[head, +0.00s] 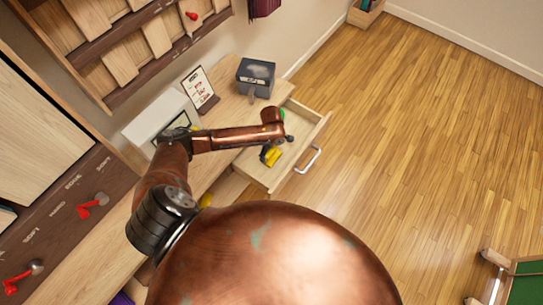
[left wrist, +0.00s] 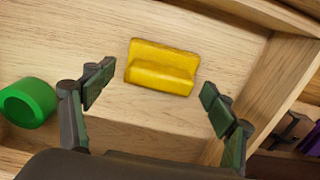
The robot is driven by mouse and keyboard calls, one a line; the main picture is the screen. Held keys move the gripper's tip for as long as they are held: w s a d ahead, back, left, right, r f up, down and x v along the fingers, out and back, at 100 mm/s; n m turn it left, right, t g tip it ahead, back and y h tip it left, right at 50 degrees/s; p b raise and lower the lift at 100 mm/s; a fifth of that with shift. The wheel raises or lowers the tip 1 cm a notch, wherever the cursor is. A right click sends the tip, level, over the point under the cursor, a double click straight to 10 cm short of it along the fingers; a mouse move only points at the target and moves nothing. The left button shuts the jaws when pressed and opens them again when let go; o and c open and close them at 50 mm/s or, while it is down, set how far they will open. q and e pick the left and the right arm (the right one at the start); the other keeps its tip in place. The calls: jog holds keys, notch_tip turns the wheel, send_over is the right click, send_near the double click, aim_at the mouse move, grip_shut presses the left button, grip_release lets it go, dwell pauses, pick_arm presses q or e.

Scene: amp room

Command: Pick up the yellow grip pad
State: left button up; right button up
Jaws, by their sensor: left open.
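The yellow grip pad (left wrist: 162,67) lies on the floor of the open wooden drawer (head: 259,172), as an L-shaped block with a raised ridge. In the head view the pad (head: 273,156) shows partly behind my gripper. My left gripper (left wrist: 157,95) is open and empty above the drawer, its two dark green-padded fingers spread to either side of the pad, with the pad a little beyond the tips in the left wrist view. The gripper is small and partly covered by my copper arm in the head view (head: 278,144). My right gripper is not in view.
A green cylinder (left wrist: 29,102) lies in the drawer, left of the pad; it is mostly hidden in the head view. The drawer wall (left wrist: 262,85) rises right of my fingers. A dark box (head: 255,73) and a sign (head: 199,86) stand on the desk. Floor beyond is clear.

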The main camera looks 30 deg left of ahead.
pick_arm(q)
jog(key=shift+a+f, duration=0.1)
jog(key=shift+f, duration=0.7)
jog(key=c, duration=1.3)
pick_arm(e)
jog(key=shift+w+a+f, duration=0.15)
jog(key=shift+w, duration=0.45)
